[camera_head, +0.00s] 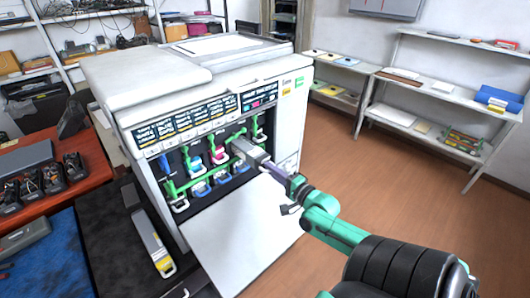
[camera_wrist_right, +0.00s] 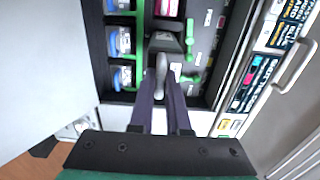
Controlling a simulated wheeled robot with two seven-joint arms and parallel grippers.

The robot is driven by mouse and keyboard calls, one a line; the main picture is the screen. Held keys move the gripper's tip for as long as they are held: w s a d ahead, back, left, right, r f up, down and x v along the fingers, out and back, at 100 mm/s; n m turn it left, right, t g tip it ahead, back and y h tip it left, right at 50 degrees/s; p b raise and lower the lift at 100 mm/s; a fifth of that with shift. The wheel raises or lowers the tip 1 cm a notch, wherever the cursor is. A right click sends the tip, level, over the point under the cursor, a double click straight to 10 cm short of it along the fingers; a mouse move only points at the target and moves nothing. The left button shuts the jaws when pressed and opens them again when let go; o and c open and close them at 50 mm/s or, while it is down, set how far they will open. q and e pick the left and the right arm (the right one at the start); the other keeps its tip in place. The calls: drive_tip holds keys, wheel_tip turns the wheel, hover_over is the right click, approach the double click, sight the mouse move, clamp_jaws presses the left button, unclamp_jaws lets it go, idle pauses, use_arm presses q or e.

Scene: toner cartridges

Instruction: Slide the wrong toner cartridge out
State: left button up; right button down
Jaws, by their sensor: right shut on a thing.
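The printer (camera_head: 125,90) stands with its front door (camera_head: 240,225) folded down and its cartridge bay exposed. A grey toner cartridge (camera_head: 250,150) sticks part way out of the bay. My right gripper (camera_head: 290,182) is shut on the handle at its outer end. In the right wrist view, the fingers (camera_wrist_right: 161,82) close around this grey handle, and the cartridge's dark end (camera_wrist_right: 165,42) sits just beyond them, between green rails. A magenta-marked cartridge (camera_head: 218,156) sits to its left in the bay. My left gripper is not in view.
Several blue-handled cartridges (camera_wrist_right: 122,76) fill the neighbouring row. Another cartridge (camera_head: 153,243) with a yellow handle lies on the dark mat (camera_head: 125,275) left of the printer. Shelves (camera_head: 437,122) stand at the right, with open floor (camera_head: 350,155) between.

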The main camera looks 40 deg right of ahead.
drive_tip(key=s+p, duration=0.2)
drive_tip(key=s, duration=0.3)
drive_tip(key=shift+s, duration=0.3)
drive_tip(key=c, duration=0.8)
unclamp_jaws()
drive_tip(key=shift+s, duration=0.1)
drive_tip(key=o, duration=0.4)
drive_tip(key=shift+f, duration=0.15)
